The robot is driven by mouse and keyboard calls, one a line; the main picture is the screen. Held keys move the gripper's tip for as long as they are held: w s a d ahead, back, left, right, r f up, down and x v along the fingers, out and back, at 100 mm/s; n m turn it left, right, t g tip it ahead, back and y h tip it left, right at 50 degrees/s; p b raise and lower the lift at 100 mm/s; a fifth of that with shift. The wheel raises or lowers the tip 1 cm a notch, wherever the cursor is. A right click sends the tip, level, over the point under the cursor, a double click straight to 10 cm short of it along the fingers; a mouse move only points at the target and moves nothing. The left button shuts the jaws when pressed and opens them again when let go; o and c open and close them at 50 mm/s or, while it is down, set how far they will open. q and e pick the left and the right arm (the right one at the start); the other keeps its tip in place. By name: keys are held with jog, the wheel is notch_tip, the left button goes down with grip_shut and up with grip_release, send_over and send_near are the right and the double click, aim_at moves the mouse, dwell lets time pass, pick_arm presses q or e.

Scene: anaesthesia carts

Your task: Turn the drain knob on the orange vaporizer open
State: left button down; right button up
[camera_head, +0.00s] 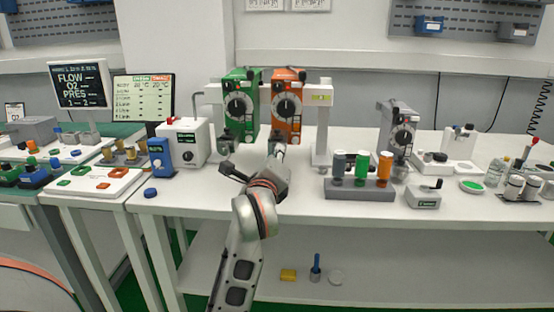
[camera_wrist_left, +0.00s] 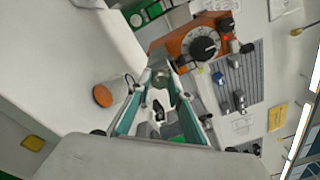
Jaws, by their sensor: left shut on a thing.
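The orange vaporizer (camera_head: 287,95) hangs on a white stand beside the green vaporizer (camera_head: 240,98), with a black dial on its front. It also shows, tilted, at the upper right of the left wrist view (camera_wrist_left: 183,42). My left gripper (camera_head: 277,149) is at the foot of the orange vaporizer. In the left wrist view its fingertips (camera_wrist_left: 163,80) are closed on a small grey knob (camera_wrist_left: 160,74) below the vaporizer body. The gripper mostly hides this drain knob in the head view, and its turn angle cannot be told. My right gripper is not in view.
A rack of grey, green and orange bottles (camera_head: 358,193) stands to the right of my arm. A white box with a blue unit (camera_head: 182,143) stands to the left. A grey vaporizer (camera_head: 397,130) stands farther right. The bench front around my forearm is clear.

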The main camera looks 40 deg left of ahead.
pick_arm(q)
jog(key=shift+f+n, duration=0.1)
jog(key=shift+n, duration=0.2)
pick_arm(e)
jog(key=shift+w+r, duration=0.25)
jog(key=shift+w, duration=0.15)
pick_arm(q)
jog(key=c, duration=1.8)
grip_release()
jog(key=v, duration=0.7)
jog(key=shift+s+d, duration=0.1)
jog(key=shift+s, duration=0.15)
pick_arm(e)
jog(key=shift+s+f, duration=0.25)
